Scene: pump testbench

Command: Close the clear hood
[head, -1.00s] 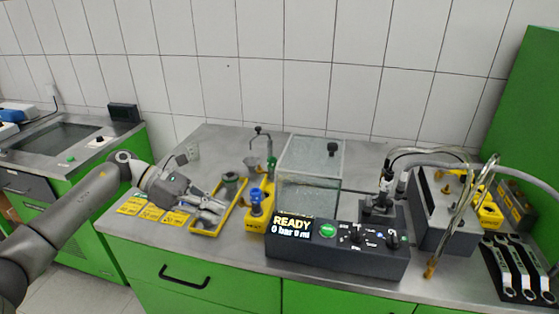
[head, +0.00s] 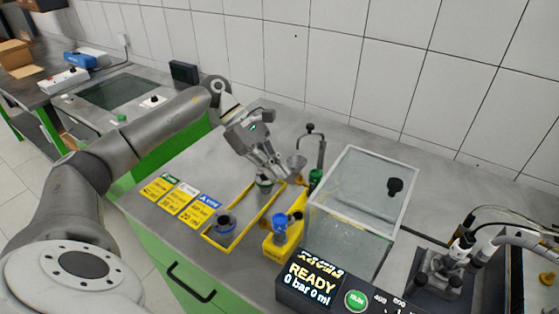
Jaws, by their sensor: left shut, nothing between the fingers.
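The clear hood (head: 350,232) is a transparent box with pale edges, standing behind the control panel at centre right. A black knob (head: 395,186) sits on its upper panel. I cannot tell from this angle how far the hood is open. My left gripper (head: 281,172) comes in from the left and is shut and empty. It is left of the hood, apart from it, above the far end of the yellow tray and close to a grey funnel (head: 297,163). My right gripper is out of view.
The yellow tray (head: 209,238) holds a dark round part. A yellow stand with a blue-topped part (head: 280,226) is left of the hood. The control panel (head: 311,284) reads READY, 0 bar 0 ml. Label cards (head: 180,200) lie at left. A hooked post (head: 321,152) stands behind.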

